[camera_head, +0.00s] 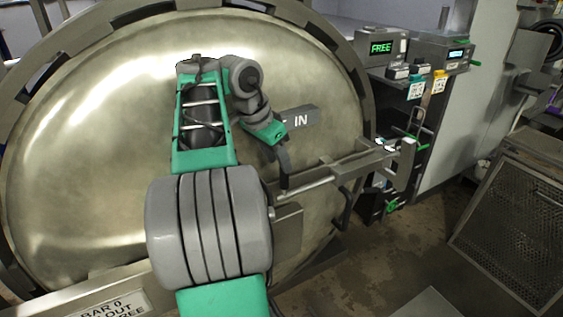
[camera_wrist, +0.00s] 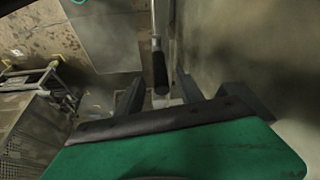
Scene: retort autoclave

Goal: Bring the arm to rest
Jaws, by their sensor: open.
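My arm reaches out across the large round metal autoclave door (camera_head: 90,150) in the head view. My gripper (camera_head: 283,178) hangs in front of the door's right part, close to a metal bar with a handle (camera_head: 345,168). In the wrist view my gripper (camera_wrist: 155,92) has its two dark fingers apart. A dark-gripped lever (camera_wrist: 159,70) shows between and beyond the fingers. I cannot tell whether the fingers touch it. The grey sign reading "IN" (camera_head: 300,120) is partly hidden behind my arm.
A control unit with a green "FREE" display (camera_head: 381,47) stands at the upper right. A perforated metal crate (camera_head: 515,225) stands on the right. A lettered plate (camera_head: 110,306) is at the lower left. Bare floor (camera_head: 400,240) lies between door and crate.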

